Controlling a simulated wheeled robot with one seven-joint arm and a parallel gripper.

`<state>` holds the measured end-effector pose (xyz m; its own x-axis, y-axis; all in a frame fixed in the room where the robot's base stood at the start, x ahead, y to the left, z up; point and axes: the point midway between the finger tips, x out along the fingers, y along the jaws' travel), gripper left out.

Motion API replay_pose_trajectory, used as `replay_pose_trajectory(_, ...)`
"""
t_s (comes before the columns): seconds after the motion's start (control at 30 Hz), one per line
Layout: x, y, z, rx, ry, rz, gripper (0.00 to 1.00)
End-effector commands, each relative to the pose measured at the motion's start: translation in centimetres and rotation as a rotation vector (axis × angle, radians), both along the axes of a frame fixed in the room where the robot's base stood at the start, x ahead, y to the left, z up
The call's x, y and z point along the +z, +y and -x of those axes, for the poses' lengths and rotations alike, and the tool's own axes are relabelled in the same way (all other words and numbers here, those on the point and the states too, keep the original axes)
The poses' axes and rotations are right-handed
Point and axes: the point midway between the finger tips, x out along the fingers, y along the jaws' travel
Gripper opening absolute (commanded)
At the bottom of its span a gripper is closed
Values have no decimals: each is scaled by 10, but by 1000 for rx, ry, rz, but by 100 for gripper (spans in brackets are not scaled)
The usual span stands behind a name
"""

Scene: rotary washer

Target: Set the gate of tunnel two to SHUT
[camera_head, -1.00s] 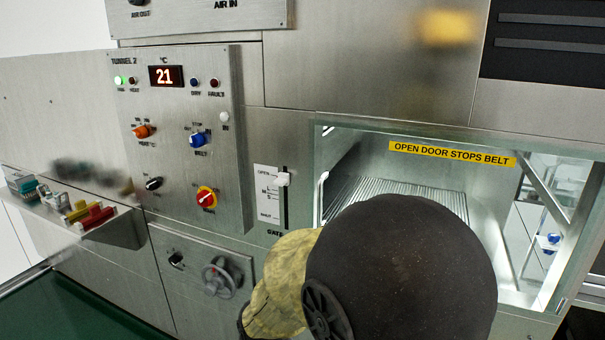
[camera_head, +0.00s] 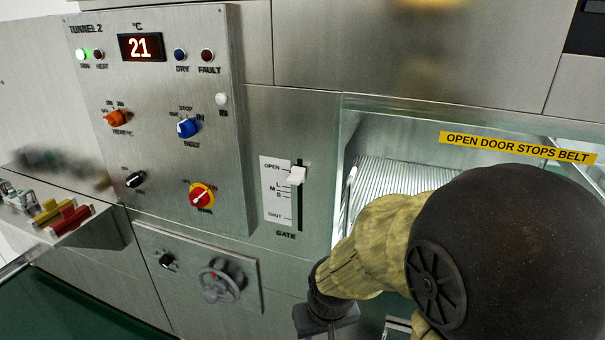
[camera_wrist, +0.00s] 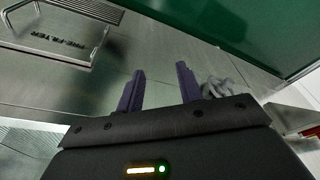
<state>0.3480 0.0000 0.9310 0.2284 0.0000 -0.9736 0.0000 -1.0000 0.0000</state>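The tunnel two gate slider has a white knob (camera_head: 296,176) in a dark vertical slot. The knob sits near the top, close to the OPEN mark on the white scale plate (camera_head: 274,190); SHUT is at the bottom. My gripper (camera_wrist: 162,85) shows in the wrist view with its two purple fingers apart and nothing between them. In the head view my wrist is below and right of the slider, and the fingertips are hidden. The gripper is apart from the knob, which I cannot make out in the wrist view.
The TUNNEL 2 panel (camera_head: 170,90) with knobs, lamps and a 21 °C display is left of the slider. A handwheel (camera_head: 220,282) sits below. The open belt doorway (camera_head: 405,150) is at right. The wrist view shows a PRE-FILTER panel (camera_wrist: 50,35) with a handle.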

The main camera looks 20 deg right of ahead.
Motion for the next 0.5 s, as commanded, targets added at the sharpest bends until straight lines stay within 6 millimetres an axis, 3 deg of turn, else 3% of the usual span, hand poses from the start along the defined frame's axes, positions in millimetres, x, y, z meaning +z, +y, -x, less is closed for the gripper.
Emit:
replay_pose_trajectory(0.17, 0, 0, 0, 0, 0, 0, 36)
replay_pose_trajectory(0.27, 1, 1, -1, -1, -3, -1, 49)
replay_pose_trajectory(0.33, 3, 5, -4, -3, -15, -10, 49)
replay_pose_trajectory(0.5, 17, 30, -31, -33, -115, -63, 49)
